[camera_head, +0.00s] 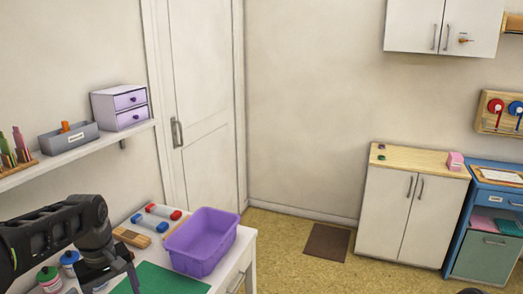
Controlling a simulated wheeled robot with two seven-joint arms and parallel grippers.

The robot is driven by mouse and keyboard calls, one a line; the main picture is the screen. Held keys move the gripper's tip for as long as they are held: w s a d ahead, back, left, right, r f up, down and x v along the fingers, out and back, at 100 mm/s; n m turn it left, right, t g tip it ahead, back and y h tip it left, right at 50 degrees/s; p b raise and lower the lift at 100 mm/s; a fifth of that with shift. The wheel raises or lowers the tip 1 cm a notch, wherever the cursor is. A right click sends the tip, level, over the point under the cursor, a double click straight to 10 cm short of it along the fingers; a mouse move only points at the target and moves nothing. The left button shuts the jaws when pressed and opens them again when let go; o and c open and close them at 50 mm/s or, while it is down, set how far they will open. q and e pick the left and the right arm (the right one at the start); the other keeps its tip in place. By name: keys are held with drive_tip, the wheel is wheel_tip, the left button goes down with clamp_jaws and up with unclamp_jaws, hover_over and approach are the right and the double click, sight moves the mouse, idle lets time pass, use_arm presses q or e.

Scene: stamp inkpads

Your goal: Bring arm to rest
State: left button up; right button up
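My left arm comes in from the lower left, black and bent over the white table. My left gripper (108,278) hangs low over the table's near part, by the edge of a green mat (160,281). Its fingertips run close to the bottom of the picture, and I cannot tell whether it is open or shut. No held object shows clearly. My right gripper does not show; only a small dark piece, perhaps of my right arm, shows at the bottom right edge.
A purple bin (203,243) stands on the table's right side. Red-and-blue-ended items (155,219), a wooden block (131,237) and capped bottles (69,262) lie near my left arm. A shelf (85,151) runs above. A white cabinet (397,212) stands across open floor.

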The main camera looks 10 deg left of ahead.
use_arm(q)
drive_tip(key=w+d+f+m+t+h, duration=0.1)
drive_tip(key=w+d+f+m+t, duration=0.4)
drive_tip(key=w+f, duration=0.4)
drive_tip(key=s+d+f+m+h+b, duration=0.1)
drive_tip(key=s+d+f+h+b, duration=0.15)
drive_tip(key=d+f, duration=1.1)
drive_tip(key=s+d+f+g+b, duration=0.1)
drive_tip(key=s+d+f+b, duration=0.1)
drive_tip(key=s+d+f, duration=0.2)
drive_tip(key=s+d+f+m+g+b, duration=0.1)
drive_tip(key=s+d+f, duration=0.3)
drive_tip(key=s+f, duration=0.6)
drive_tip(key=s+d+f+m+g+b, duration=0.1)
drive_tip(key=s+d+f+g+b, duration=0.1)
drive_tip(key=s+d+f, duration=0.2)
drive_tip(key=s+f, duration=0.3)
drive_tip(key=s, duration=0.3)
drive_tip(key=shift+s+d+f+g+h+b, duration=0.2)
drive_tip(key=shift+s+f+g+h+b, duration=0.05)
drive_tip(key=shift+s+g+h+b, duration=0.1)
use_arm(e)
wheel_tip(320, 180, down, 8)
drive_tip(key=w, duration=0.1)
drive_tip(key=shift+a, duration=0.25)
